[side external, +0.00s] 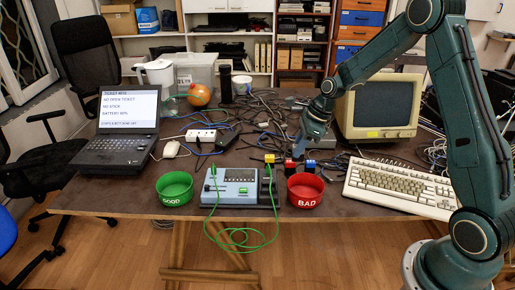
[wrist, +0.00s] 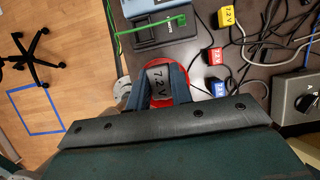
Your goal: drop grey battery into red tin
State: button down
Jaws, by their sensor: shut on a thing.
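The grey battery (wrist: 160,80), marked 7.2 V, is held between the two fingers of my gripper (wrist: 160,84) in the wrist view. The red tin (side external: 305,196), labelled BAD, stands near the table's front edge. In the wrist view the red tin (wrist: 186,92) shows behind and around the battery, mostly hidden by the fingers. My gripper (side external: 312,138) in the side external view hangs above the table, beyond the tin in the picture; the battery is hard to make out there.
Yellow (side external: 269,158), red (side external: 290,164) and blue (side external: 310,167) batteries stand just behind the tin. A charger-like device (side external: 236,188) and a green tin (side external: 174,190) labelled GOOD are to its left. A keyboard (side external: 400,188) lies to the right. Cables cover the table behind.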

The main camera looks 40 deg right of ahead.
jog(key=s+d+f, duration=0.3)
jog(key=f, duration=0.1)
jog(key=shift+s+d+f, duration=0.2)
jog(key=shift+f, duration=0.2)
jog(key=shift+f, duration=2.95)
jog(key=c, duration=1.2)
grip_release()
jog(key=shift+o, duration=0.2)
jog(key=shift+r, duration=0.15)
jog(key=v, duration=1.3)
jog(key=shift+s+r, duration=0.2)
jog(key=shift+s, duration=0.05)
